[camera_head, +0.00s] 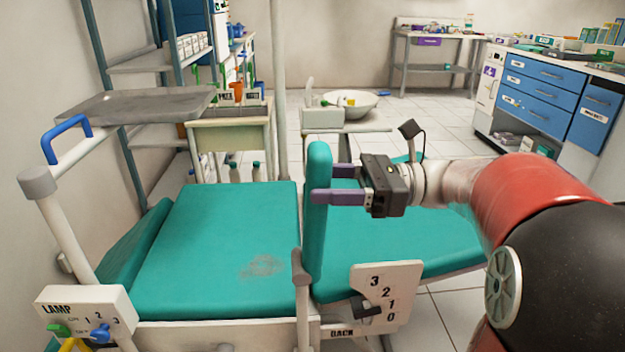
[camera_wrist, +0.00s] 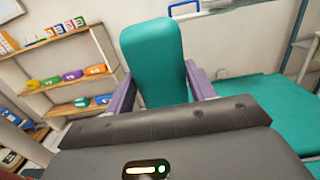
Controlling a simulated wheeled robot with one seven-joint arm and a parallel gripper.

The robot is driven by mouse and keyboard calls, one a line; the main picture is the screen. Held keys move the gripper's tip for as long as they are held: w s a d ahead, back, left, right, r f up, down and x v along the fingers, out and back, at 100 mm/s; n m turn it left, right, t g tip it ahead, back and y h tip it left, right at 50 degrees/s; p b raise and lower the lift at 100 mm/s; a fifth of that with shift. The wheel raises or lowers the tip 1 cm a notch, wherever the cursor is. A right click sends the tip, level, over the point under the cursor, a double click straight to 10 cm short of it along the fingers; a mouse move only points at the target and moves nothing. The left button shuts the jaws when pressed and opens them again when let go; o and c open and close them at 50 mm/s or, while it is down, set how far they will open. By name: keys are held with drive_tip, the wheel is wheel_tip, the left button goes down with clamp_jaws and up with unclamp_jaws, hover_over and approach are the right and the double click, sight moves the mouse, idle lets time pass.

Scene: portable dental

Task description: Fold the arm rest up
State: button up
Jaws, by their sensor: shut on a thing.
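The teal padded arm rest (camera_head: 318,215) stands upright at the near side of the dental chair, between the seat (camera_head: 220,240) and the back part (camera_head: 400,235). My gripper (camera_head: 336,184) reaches in from the right, its purple fingers at the upper half of the arm rest. In the wrist view the arm rest (camera_wrist: 155,60) stands between the two fingers (camera_wrist: 160,95), and the gripper is shut on it. The far finger is partly hidden behind the arm rest in the head view.
A LAMP control box (camera_head: 85,318) is at the near left, below a metal tray (camera_head: 145,104). A BACK lever plate (camera_head: 385,293) sits low beside the chair. A white basin (camera_head: 349,104) stands behind it. Blue drawers (camera_head: 545,90) are at the far right.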

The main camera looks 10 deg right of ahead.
drive_tip(key=shift+d+f+y, duration=0.25)
drive_tip(key=shift+d+y, duration=0.05)
drive_tip(key=o, duration=1.4)
drive_tip(key=shift+d, duration=0.1)
drive_tip(key=shift+r, duration=0.15)
wheel_tip(320, 180, up, 20)
drive_tip(key=shift+f+p, duration=0.1)
drive_tip(key=shift+p, duration=0.65)
